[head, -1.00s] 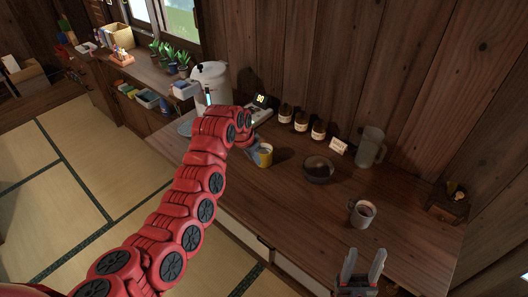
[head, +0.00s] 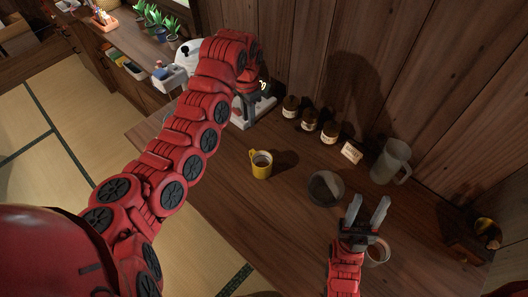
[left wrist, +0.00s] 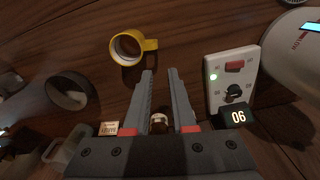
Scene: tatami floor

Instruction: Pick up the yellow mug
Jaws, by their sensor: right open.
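The yellow mug (head: 261,165) stands upright on the wooden counter, its handle toward the left in the head view. In the left wrist view the mug (left wrist: 128,48) lies beyond my fingertips, apart from them. My left gripper (left wrist: 160,72) is open and empty, with a clear gap between its fingers. In the head view it is mostly hidden by my red arm, raised near the white device behind the mug.
A dark bowl (head: 325,188), a grey mug (head: 378,252) and a glass pitcher (head: 391,162) stand right of the yellow mug. Several brown bottles (head: 309,121) and a small card (head: 351,152) line the wall. The white device (left wrist: 232,80) has a display. Counter around the mug is clear.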

